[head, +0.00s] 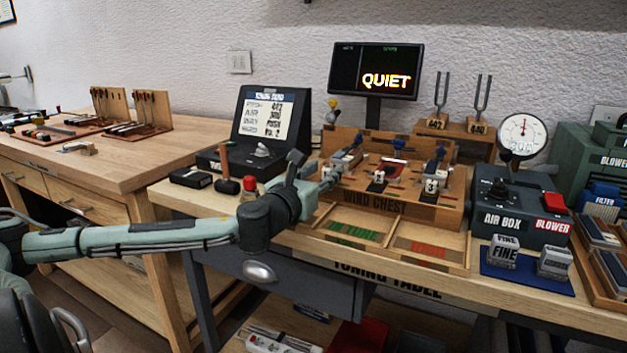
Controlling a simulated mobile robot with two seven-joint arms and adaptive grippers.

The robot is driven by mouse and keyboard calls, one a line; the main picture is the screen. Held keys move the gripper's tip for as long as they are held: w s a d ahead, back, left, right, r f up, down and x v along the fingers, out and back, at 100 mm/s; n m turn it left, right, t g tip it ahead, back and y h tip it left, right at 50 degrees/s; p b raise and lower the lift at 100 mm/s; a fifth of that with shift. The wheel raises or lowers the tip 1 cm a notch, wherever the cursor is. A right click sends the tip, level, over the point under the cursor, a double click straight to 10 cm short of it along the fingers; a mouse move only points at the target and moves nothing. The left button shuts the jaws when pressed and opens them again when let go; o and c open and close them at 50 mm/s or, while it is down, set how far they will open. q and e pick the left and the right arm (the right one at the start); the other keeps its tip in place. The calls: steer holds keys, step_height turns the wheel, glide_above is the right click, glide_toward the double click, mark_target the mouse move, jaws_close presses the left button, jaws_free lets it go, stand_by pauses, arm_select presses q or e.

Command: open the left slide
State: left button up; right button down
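The wind chest (376,203) is a wooden box on the tuning table, with a row of small fittings on top. At its left end is a grey and blue fitting (346,155), which seems to be the left slide; its exact position is too small to tell. My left gripper (336,177) reaches in from the left, with its tips at the chest's left end, just below and in front of that fitting. I cannot tell whether they touch it, and the fingers are too small to read. My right gripper is out of view.
In front of the chest are two shallow trays, one with green lettering (350,230) and one with red (429,249). A console (268,118), mallet (226,168) and red-topped item (250,185) stand left. The air box (515,208) and dial gauge (522,134) stand right. The monitor (376,70) reads QUIET.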

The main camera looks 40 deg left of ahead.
arm_select(q)
steer(key=shift+v, duration=3.25)
